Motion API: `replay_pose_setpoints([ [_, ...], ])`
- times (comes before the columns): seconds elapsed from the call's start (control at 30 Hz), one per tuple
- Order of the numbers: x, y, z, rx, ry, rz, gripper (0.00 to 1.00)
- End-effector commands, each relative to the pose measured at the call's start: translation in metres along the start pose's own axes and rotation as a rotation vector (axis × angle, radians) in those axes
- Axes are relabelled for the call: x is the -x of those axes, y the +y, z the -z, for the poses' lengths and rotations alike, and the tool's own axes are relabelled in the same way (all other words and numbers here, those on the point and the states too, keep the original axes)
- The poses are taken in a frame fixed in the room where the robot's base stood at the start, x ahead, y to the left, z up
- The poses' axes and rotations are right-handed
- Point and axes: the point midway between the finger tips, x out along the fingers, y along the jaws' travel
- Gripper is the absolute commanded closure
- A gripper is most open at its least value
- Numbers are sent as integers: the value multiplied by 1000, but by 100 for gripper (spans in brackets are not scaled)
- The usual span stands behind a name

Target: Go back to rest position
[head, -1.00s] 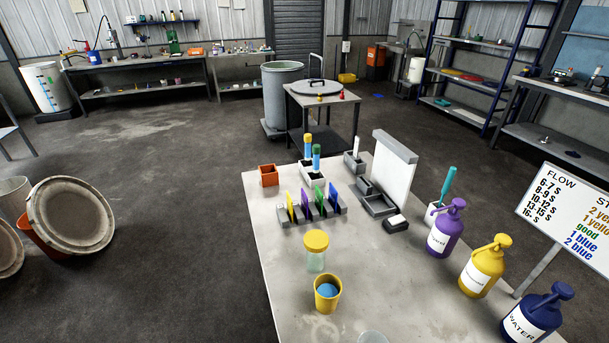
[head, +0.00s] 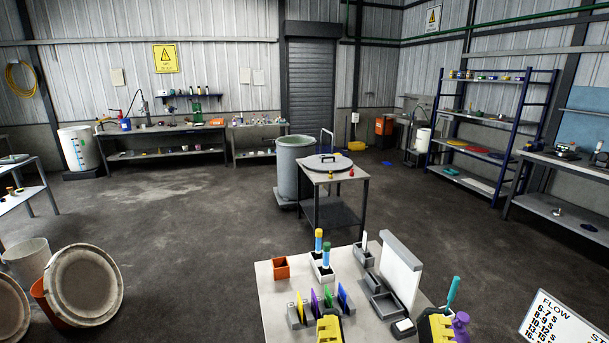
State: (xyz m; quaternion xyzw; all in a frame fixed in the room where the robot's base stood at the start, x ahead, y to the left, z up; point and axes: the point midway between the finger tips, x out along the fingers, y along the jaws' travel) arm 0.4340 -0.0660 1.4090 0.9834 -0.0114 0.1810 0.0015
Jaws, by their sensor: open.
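My gripper (head: 383,328) shows at the bottom edge of the head view, with only the tips of its two yellow and black fingers visible. The fingers are wide apart, with nothing seen held between them. They appear in front of the near part of the grey worktable (head: 275,300). The left finger overlaps the rack of coloured cards (head: 302,312) in the picture. The right finger is beside the purple bottle (head: 461,322). The rest of my arm is out of view below.
A side table (head: 333,178) and grey drum (head: 294,160) stand behind.

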Motion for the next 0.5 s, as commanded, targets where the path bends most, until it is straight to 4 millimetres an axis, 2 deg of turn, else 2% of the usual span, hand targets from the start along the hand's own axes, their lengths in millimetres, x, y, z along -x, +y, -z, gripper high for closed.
replay_pose_setpoints([
  [0.03,-17,0,43,-1,0,0,28],
  [0.4,-76,0,197,-7,-2,-1,28],
  [0.5,-87,0,227,-8,-3,-2,28],
])
